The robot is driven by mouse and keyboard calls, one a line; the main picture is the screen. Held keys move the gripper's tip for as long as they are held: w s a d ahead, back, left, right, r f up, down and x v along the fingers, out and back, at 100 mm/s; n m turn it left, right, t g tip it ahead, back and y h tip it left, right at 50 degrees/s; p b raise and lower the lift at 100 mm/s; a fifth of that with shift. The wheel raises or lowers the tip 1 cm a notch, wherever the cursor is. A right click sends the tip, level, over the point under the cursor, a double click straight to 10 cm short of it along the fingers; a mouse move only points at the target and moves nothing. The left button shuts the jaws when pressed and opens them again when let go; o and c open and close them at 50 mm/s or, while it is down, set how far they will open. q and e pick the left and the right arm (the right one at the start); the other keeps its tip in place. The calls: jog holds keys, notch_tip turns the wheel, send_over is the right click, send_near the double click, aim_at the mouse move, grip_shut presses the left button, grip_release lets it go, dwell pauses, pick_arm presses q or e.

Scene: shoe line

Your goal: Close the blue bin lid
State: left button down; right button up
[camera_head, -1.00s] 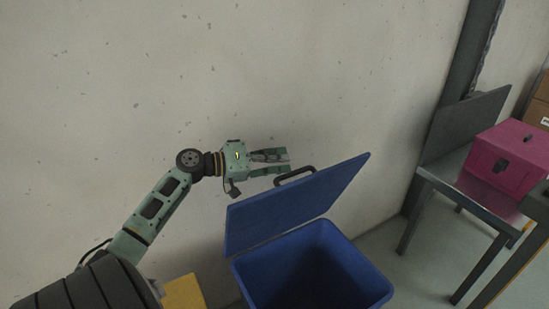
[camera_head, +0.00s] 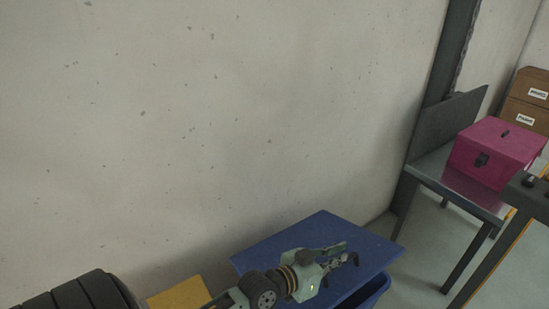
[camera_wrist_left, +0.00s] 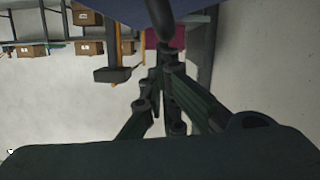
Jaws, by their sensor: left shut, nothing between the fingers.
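The blue lid (camera_head: 320,228) now lies low over the blue bin (camera_head: 378,291), and its surface shows as a broad panel. Only a front right part of the bin shows beneath it. Whether the lid meets the rim all round cannot be told. My left gripper (camera_head: 348,258) is shut and empty, in front of or over the lid's near right part; contact is unclear. A dark bar, apparently the lid handle (camera_wrist_left: 163,18), shows in the left wrist view just past the fingers (camera_wrist_left: 163,100), with blue lid surface (camera_wrist_left: 105,10) at the top. My right gripper is out of view.
A magenta box (camera_head: 495,150) sits on a metal table (camera_head: 430,167) at the right. Brown boxes (camera_head: 527,105) stand behind it. A pale wall (camera_head: 200,120) runs behind the bin. A yellow object (camera_head: 180,292) is left of the bin.

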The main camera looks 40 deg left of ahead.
aim_at(345, 293)
pick_arm(q)
jog(key=d+f+m+b, duration=0.1)
jog(key=f, duration=0.2)
jog(key=s+d+f+m+b, duration=0.1)
jog(key=d+f, duration=0.1)
jog(key=f, duration=0.2)
jog(key=d+f+y+b, duration=0.1)
jog(key=f, duration=0.2)
jog(key=shift+s+d+f+m, duration=0.15)
jog(key=shift+d+f+m, duration=0.2)
jog(key=shift+d+m, duration=0.05)
jog(key=shift+s+d+f+m, duration=0.2)
jog(key=shift+f+m, duration=0.1)
jog(key=shift+f, duration=0.35)
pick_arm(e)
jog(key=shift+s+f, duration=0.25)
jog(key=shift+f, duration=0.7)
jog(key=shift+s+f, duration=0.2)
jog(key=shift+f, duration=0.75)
pick_arm(q)
jog(key=shift+f, duration=0.1)
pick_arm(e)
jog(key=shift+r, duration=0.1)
